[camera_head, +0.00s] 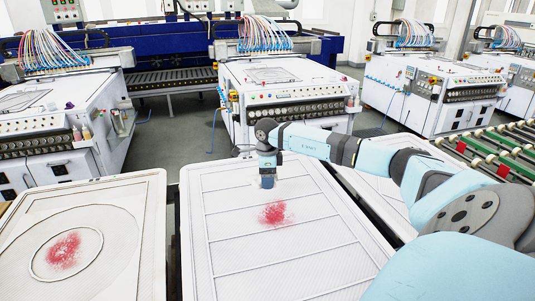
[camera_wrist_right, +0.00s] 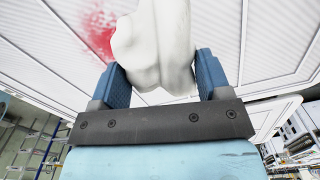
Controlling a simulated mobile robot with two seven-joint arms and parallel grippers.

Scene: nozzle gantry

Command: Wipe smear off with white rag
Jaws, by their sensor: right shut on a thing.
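My right gripper (camera_head: 267,179) reaches in from the right and points down over the middle white panel (camera_head: 225,265). In the right wrist view its two blue fingers are shut on the white rag (camera_wrist_right: 155,45), which bunches out beyond the fingertips. In the head view the rag is hard to tell from the white panel. A red smear (camera_head: 273,213) lies on the middle panel, just in front of the gripper. Red also shows beside the rag in the right wrist view (camera_wrist_right: 98,30). A second red smear (camera_head: 64,251) lies inside a drawn circle on the left panel. My left gripper is not in view.
The left panel (camera_head: 140,190) stands beside the middle one, with a narrow dark gap between. Another panel is partly hidden behind my right arm. White machines (camera_head: 280,85) with coloured hoses stand behind. A green roller conveyor (camera_head: 500,145) is at the right.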

